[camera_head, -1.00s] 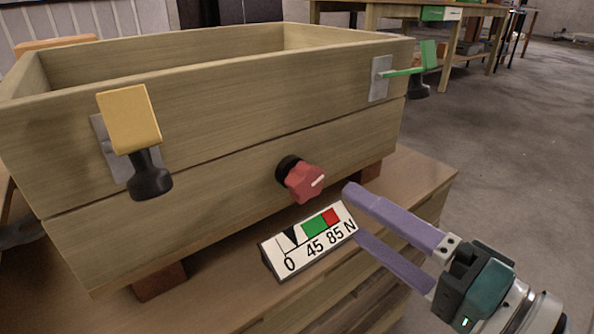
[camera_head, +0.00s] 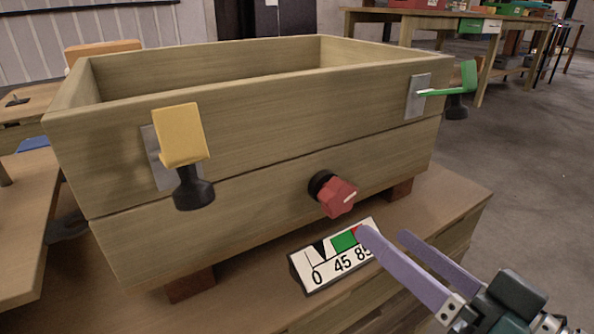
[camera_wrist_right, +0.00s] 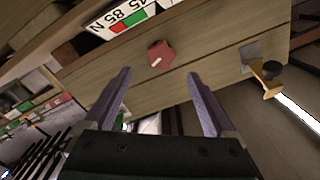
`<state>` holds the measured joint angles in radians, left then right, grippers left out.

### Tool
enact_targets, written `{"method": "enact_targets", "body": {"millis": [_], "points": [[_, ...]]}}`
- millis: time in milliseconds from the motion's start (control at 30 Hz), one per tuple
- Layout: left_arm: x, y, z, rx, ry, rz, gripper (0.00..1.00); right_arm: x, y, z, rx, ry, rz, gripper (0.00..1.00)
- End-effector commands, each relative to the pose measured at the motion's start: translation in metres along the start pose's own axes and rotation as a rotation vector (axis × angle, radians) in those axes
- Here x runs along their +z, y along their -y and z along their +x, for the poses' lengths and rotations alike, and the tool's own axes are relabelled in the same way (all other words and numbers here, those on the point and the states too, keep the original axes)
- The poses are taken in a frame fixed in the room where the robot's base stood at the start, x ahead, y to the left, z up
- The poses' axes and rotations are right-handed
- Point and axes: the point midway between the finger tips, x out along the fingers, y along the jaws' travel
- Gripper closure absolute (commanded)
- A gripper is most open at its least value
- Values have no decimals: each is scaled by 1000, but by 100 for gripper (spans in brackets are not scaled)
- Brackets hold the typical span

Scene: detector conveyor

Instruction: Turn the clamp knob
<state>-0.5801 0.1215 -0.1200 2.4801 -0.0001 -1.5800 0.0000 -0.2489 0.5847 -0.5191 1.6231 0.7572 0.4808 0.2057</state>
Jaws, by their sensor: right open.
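The red clamp knob (camera_head: 338,197), with a white mark on its face, sits on the lower front plank of a wooden box (camera_head: 260,195). It also shows in the right wrist view (camera_wrist_right: 160,54). My right gripper (camera_head: 383,233) has long purple fingers, open and empty. It is below and right of the knob, apart from it. In the right wrist view the knob lies beyond the gap between the fingertips (camera_wrist_right: 158,75). A gauge plate (camera_head: 332,257) below the knob has a black pointer left of its green zone; a finger covers its right end. My left gripper is out of view.
A yellow latch (camera_head: 181,135) with a black end sticks out of the box's front left. A green latch (camera_head: 450,90) sticks out at its right end. The box stands on blocks on a wooden bench (camera_head: 445,205). Open floor lies to the right.

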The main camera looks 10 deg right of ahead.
Motion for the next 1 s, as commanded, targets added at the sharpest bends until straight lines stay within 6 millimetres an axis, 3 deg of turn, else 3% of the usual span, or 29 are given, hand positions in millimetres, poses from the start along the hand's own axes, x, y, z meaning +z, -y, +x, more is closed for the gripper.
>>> {"method": "enact_targets", "body": {"millis": [100, 300, 467, 800, 1000], "points": [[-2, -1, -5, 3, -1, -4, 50, -1, 1, 1, 1, 0, -301, 10], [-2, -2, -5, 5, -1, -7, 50, 2, 0, 4, 0, 0, -556, 10], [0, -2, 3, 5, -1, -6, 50, 3, 0, 24, -2, -4, -573, 10], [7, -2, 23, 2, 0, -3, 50, 4, -1, 85, -2, -2, -569, 10], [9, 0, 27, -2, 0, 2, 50, 3, 0, 100, -1, 1, -569, 10]]}}
